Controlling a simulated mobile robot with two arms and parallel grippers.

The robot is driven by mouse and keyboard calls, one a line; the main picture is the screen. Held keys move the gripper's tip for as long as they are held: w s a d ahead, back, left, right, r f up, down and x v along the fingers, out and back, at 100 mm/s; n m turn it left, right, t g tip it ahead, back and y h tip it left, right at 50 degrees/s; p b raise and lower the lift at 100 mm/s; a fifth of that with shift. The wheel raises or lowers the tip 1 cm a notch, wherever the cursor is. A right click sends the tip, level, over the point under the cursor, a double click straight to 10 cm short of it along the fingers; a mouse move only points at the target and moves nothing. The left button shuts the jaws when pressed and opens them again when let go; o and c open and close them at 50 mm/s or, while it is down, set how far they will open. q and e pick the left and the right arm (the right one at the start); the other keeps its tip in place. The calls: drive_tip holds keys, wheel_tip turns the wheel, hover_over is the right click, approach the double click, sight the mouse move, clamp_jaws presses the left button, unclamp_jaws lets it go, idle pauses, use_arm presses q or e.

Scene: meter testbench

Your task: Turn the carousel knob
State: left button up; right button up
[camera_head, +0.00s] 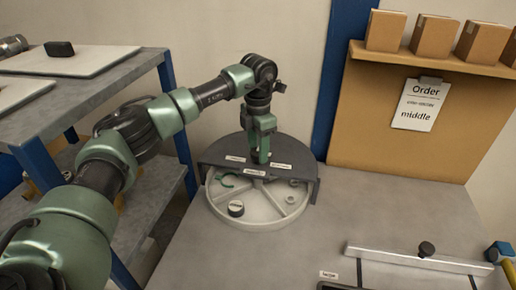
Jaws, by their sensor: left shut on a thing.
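The carousel (260,215) is a round pale tray split by thin dividers, at the far end of the grey table. A dark grey cover (302,168) with small labels spans its back part. My left gripper (261,158) points down at the middle of the cover's front edge. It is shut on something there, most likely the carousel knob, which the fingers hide. My right gripper is not in view.
A grey shelf unit with blue posts (178,128) stands at the left. Cardboard boxes (433,36) sit on a ledge, above an order sheet (420,104) reading "middle". A metal bar with a black knob (426,249) lies front right. The table's middle is clear.

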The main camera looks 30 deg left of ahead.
use_arm(q)
drive_tip(key=shift+r, duration=0.1)
idle(0.4)
drive_tip(key=o, duration=1.3)
drive_tip(key=shift+o, duration=0.2)
wheel_tip(320, 180, up, 8)
drive_tip(key=shift+f+b, duration=0.1)
drive_tip(key=shift+b, duration=0.7)
drive_tip(key=shift+f, duration=0.1)
